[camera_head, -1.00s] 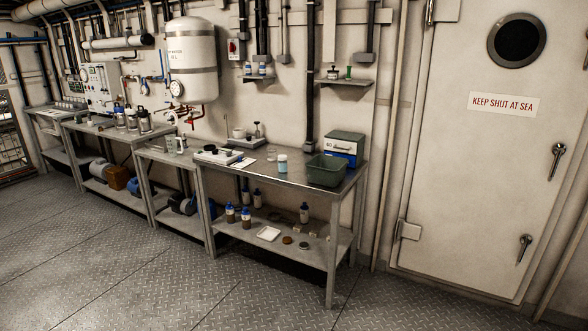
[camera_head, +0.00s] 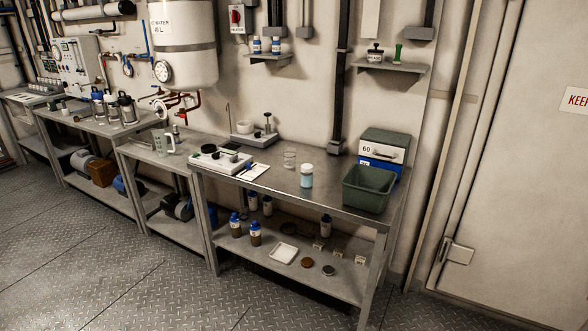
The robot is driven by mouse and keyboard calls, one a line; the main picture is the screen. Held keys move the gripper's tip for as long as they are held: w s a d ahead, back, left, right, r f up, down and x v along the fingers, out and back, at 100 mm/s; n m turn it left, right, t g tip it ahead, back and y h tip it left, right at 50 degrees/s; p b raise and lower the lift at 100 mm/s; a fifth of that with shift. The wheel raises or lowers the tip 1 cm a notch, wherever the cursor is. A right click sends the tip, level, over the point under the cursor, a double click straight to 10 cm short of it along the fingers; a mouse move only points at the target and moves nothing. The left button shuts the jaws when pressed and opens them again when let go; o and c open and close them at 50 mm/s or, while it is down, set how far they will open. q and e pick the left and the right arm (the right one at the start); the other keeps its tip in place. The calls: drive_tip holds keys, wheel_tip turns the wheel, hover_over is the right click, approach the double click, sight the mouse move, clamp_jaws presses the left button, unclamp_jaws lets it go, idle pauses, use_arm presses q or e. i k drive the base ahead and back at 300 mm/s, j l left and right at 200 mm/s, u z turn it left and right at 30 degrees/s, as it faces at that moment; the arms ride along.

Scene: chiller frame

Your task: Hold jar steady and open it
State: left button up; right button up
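A small jar (camera_head: 306,176) with a white lid and a pale blue body stands upright on the steel workbench (camera_head: 270,190), left of a green bin. The lid looks seated on the jar. Neither of my grippers is in view, and nothing touches the jar.
A green bin (camera_head: 368,188) and a blue-and-white box (camera_head: 384,150) stand at the bench's right end. A white instrument (camera_head: 218,159) and paper (camera_head: 253,170) lie to the left. Bottles (camera_head: 255,233) stand on the lower shelf. The floor in front is clear.

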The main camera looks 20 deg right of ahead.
sight(306, 178)
drive_tip(key=i+j+z, duration=0.15)
drive_tip(key=i+z, duration=0.35)
drive_tip(key=i+j+z, duration=0.3)
drive_tip(key=z, duration=0.15)
drive_tip(key=i+j+z, duration=0.5)
